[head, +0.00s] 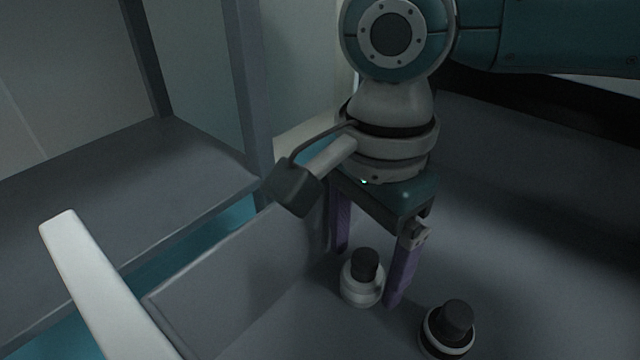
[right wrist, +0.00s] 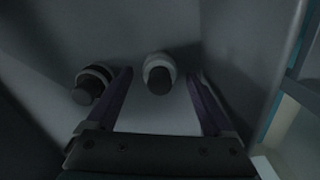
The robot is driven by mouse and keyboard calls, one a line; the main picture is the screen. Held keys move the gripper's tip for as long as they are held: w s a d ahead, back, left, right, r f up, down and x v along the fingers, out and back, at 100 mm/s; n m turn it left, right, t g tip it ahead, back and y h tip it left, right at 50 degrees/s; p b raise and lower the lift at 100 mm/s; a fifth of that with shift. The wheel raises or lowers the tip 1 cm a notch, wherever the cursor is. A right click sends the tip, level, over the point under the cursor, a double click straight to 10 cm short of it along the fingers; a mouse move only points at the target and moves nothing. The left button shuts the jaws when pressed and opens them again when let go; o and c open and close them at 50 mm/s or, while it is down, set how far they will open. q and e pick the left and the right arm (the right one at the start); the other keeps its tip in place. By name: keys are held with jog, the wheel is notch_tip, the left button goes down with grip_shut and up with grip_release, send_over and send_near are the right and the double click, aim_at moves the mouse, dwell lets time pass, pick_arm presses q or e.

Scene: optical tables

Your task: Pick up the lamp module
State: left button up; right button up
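Two short round modules stand in a grey bin; I cannot tell which one is the lamp module. One has a white body and a dark cap (head: 362,284); it also shows in the right wrist view (right wrist: 159,74). The other is dark with a pale ring and a dark cap (head: 449,330); it shows at the left in the right wrist view (right wrist: 92,84). My right gripper (head: 366,272) points down into the bin. Its purple fingers are open, with the white module between or just beyond their tips; contact cannot be made out. My left gripper is not in view.
The bin's grey inner wall (head: 235,275) rises close to the left of my right gripper, with a pale bar (head: 100,280) at the far left. A grey shelf with an upright post (head: 247,90) stands behind. The bin floor right of the dark module looks clear.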

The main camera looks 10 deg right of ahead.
grip_shut()
dwell(0.5)
